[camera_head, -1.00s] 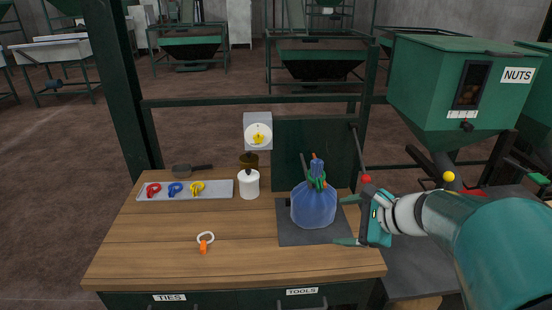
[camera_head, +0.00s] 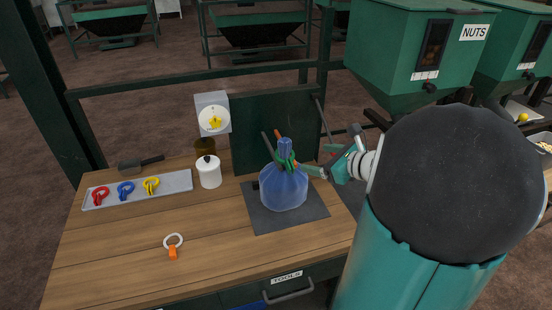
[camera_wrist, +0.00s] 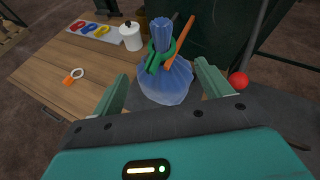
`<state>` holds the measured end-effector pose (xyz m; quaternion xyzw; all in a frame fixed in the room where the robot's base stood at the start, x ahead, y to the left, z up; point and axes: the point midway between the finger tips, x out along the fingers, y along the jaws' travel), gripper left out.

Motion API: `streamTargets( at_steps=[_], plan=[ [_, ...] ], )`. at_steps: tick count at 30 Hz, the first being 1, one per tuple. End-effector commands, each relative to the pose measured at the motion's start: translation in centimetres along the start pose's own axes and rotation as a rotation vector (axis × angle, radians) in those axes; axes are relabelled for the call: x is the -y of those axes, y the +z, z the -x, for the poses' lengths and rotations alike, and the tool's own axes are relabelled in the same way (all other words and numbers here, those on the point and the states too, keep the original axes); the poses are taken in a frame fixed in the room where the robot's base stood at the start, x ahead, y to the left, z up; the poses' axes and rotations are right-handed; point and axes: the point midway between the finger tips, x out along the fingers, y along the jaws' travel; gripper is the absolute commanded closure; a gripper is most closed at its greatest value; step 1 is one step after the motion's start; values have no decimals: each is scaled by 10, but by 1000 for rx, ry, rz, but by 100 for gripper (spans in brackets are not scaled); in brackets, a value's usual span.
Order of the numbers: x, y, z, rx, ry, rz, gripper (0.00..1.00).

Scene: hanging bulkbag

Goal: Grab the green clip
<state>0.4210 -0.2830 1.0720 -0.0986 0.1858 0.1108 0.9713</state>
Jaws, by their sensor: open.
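The green clip (camera_head: 285,160) is around the gathered neck of a blue translucent bag (camera_head: 284,188), which stands on a dark mat (camera_head: 303,217) on the wooden table. In the wrist view the green clip (camera_wrist: 155,58) is beyond my fingertips, a little left of centre, on the neck of the bag (camera_wrist: 165,82). My gripper (camera_wrist: 160,82) is open and empty, with its two fingers apart and pointing toward the bag. In the head view my gripper (camera_head: 320,172) is just right of the clip and bag neck, partly hidden by my own arm.
A grey tray (camera_head: 172,187) holds red, blue and yellow clips at the left. A white jar (camera_head: 209,172) stands left of the bag. A white ring with an orange tab (camera_head: 173,246) lies in front. A green panel (camera_head: 250,135) is behind; a red knob (camera_wrist: 238,80) is right of my fingers.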

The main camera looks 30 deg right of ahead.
Motion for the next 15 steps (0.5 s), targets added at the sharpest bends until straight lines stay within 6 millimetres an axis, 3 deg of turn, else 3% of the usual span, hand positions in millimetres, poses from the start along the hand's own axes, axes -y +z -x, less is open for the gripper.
streamTargets(
  at_steps=[5,15],
  plan=[
    [3,-3,-9,2,-6,-10,23],
    [1,-4,-68,1,-4,-7,23]
  ],
)
